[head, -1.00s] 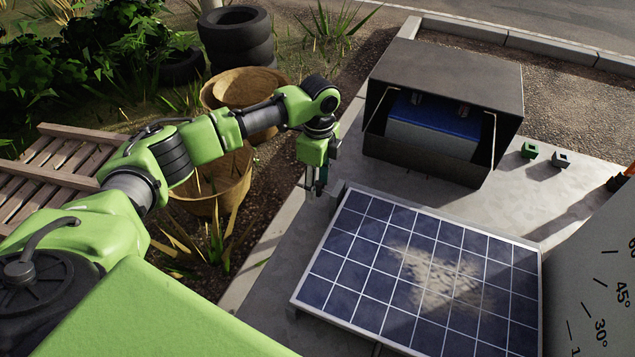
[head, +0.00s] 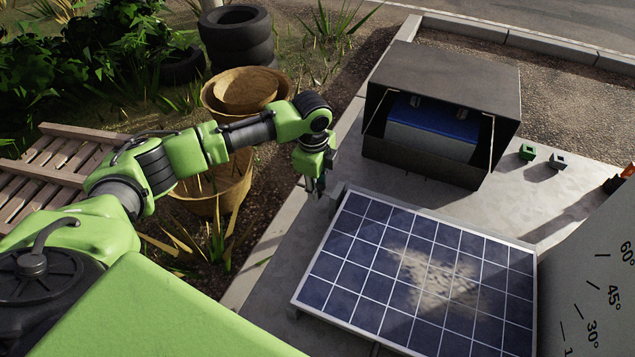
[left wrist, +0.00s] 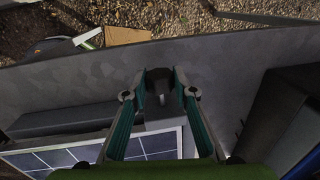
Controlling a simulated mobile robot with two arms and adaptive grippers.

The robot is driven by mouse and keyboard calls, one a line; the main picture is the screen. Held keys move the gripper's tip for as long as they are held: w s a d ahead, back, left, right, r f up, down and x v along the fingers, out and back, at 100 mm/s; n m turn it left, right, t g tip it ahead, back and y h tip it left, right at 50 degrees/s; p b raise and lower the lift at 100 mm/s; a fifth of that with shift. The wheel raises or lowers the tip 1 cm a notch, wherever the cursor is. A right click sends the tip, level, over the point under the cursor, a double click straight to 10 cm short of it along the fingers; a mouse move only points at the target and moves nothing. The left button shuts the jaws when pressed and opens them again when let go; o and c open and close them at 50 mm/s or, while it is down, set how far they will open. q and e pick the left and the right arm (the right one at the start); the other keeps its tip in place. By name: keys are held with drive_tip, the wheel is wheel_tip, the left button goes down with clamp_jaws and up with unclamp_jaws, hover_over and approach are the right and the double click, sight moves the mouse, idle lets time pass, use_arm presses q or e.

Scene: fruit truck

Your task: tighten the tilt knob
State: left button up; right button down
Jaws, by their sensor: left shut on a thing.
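The blue-celled solar panel (head: 412,273) lies tilted on a grey slab in the head view. My left gripper (head: 317,190) points down at the panel's far left corner. In the left wrist view, its two teal-lined fingers (left wrist: 160,82) close at the tips around a small dark grey piece (left wrist: 158,93), which looks like the tilt knob. The fingers hide most of that piece, so its shape and turn cannot be told. A part of the panel (left wrist: 65,155) shows below the fingers. My right gripper is not in view.
An open dark box (head: 445,75) with a blue-topped battery (head: 432,135) stands beyond the panel. Two small blocks, one green (head: 527,152) and one grey (head: 557,161), sit right of it. An angle-marked plate (head: 590,270) is at right. Woven baskets (head: 232,190) stand left.

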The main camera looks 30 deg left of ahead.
use_arm(q)
drive_tip(key=shift+s+r+t+p, duration=0.1)
drive_tip(key=shift+s+t+p, duration=0.2)
drive_tip(key=shift+t+p, duration=0.45)
drive_tip(key=shift+t, duration=0.55)
drive_tip(key=shift+s+f+t, duration=0.15)
drive_tip(key=shift+f+t, duration=0.15)
drive_tip(key=shift+t, duration=0.6)
drive_tip(key=shift+d+f+t, duration=0.1)
drive_tip(key=shift+f+t, duration=0.05)
drive_tip(key=shift+t, duration=0.35)
drive_tip(key=shift+s+f+t+b, duration=0.1)
drive_tip(key=shift+t+b, duration=0.3)
drive_tip(key=shift+b, duration=0.05)
drive_tip(key=t+b, duration=0.2)
drive_tip(key=b, duration=0.1)
drive_tip(key=t+b, duration=0.1)
drive_tip(key=b, duration=0.1)
drive_tip(key=shift+s+f+t+y, duration=0.15)
drive_tip(key=shift+f+t+y, duration=0.15)
drive_tip(key=shift+t, duration=0.1)
drive_tip(key=shift+r+t+b, duration=0.3)
drive_tip(key=shift+t+b, duration=0.5)
drive_tip(key=shift+b, duration=0.35)
